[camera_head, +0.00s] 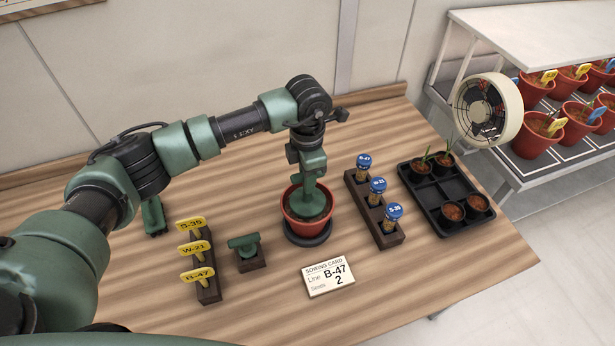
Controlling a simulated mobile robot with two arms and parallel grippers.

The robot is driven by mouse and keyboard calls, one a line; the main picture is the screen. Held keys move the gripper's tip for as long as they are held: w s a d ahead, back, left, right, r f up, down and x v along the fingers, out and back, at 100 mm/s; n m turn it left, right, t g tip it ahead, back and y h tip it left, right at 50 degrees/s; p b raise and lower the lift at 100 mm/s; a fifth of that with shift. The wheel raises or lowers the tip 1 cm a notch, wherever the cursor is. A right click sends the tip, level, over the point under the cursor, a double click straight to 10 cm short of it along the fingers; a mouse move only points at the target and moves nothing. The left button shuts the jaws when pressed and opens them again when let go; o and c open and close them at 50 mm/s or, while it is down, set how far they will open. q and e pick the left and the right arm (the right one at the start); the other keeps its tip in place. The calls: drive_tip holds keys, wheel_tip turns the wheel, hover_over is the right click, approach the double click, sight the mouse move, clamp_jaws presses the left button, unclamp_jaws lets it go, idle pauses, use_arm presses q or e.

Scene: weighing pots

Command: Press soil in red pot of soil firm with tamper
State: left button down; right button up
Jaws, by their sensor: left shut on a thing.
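The red pot of soil (289,223) stands upright on a dark round base near the middle of the wooden table. My left gripper (309,165) points down over the pot and is shut on the green tamper (306,203). The tamper's head is inside the pot's rim and covers most of the soil. I cannot tell whether its underside touches the soil. My right gripper is not in view.
Left of the pot are a rack (209,290) of yellow labels and a green-topped block (246,257). A sowing card (329,279) lies in front. To the right are a rack (391,239) of blue-capped vials, a black tray (434,196) with small pots, and a fan (488,110).

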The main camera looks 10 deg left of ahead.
use_arm(q)
drive_tip(key=shift+f+b, duration=0.6)
drive_tip(key=shift+f, duration=0.05)
idle(0.5)
drive_tip(key=shift+s+f+b, duration=0.25)
drive_tip(key=shift+f+b, duration=0.05)
drive_tip(key=shift+b, duration=0.05)
idle(1.6)
drive_tip(key=shift+r, duration=0.1)
drive_tip(key=shift+w+r+p, duration=0.2)
drive_tip(key=shift+r+p, duration=0.25)
drive_tip(key=shift+r, duration=0.5)
drive_tip(key=shift+r+p, duration=1)
drive_tip(key=shift+r, duration=2)
